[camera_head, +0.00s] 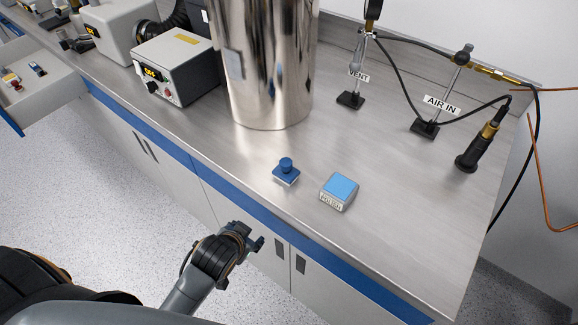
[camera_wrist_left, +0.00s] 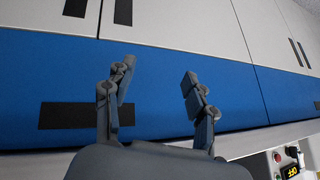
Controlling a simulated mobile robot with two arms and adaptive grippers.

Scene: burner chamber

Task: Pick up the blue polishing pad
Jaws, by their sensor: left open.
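A blue pad with a round knob handle (camera_head: 286,170) sits upright on the steel bench near its front edge. Close to its right is a small grey box with a light blue top (camera_head: 341,187) and a label that seems to read "POLISH". My left gripper (camera_head: 253,236) is in front of the bench, below and left of the pad and apart from it. It also shows in the left wrist view (camera_wrist_left: 158,73), open and empty, facing the cabinet front. Neither the pad nor the box shows in the wrist view. My right gripper is not in view.
A tall shiny metal cylinder (camera_head: 263,75) stands behind the pad. A grey box with a display (camera_head: 178,68) is at the left. Stands with hoses and an "AIR IN" sign (camera_head: 441,105) are at the right. An open drawer (camera_head: 50,88) juts out far left.

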